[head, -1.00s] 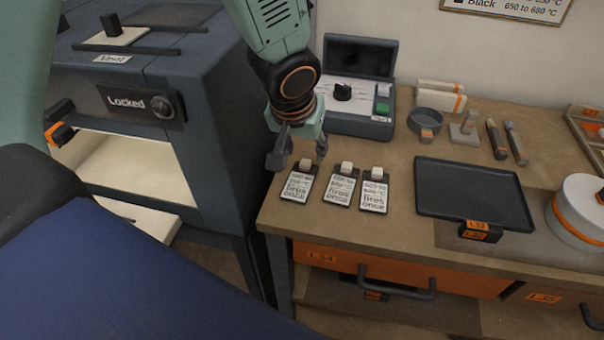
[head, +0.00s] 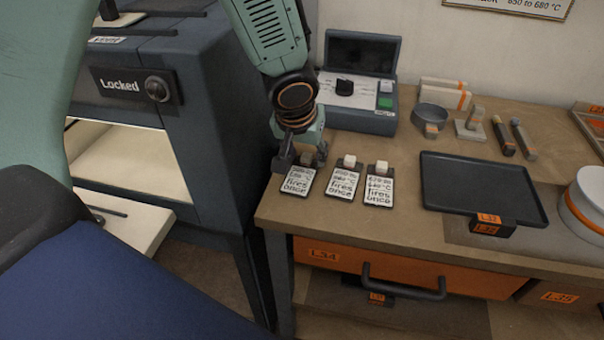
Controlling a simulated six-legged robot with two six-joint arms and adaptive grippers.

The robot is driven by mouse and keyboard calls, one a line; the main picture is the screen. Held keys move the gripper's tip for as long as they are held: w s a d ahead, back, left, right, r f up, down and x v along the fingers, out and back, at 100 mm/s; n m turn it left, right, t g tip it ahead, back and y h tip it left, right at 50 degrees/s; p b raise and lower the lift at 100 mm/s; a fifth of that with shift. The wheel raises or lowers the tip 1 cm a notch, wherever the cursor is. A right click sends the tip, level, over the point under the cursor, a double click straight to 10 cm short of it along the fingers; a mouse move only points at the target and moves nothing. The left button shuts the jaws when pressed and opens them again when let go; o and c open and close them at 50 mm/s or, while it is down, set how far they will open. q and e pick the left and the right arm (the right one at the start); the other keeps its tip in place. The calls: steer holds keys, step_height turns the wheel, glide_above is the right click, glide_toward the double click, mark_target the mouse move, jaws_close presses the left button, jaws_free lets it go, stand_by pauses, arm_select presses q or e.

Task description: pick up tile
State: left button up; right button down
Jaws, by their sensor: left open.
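Three small tiles with printed cards lie in a row on the bench: a left tile (head: 297,182), a middle tile (head: 343,184) and a right tile (head: 379,190). Each has a small pale block at its top edge. My left gripper (head: 304,161) points down over the top of the left tile, open, with a finger on each side of that tile's block. I cannot tell whether the fingers touch it. My right gripper is not in view.
A black tray (head: 480,185) labelled L32 lies to the right on the bench (head: 415,222). A control box (head: 358,100) stands behind the tiles. A kiln (head: 190,60) marked Locked stands at the left, its lower opening showing. A white round container (head: 590,200) is at the right edge.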

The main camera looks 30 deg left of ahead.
arm_select(q)
steer(key=shift+c, duration=0.2)
jaws_close()
steer(key=shift+r, duration=0.15)
stand_by(0.3)
steer(key=shift+r+p, duration=0.9)
step_height(320, 180, up, 14)
steer(key=p, duration=0.9)
step_height(320, 180, up, 5)
steer(key=p, duration=0.3)
glide_above(305, 158)
steer(key=shift+w, duration=0.1)
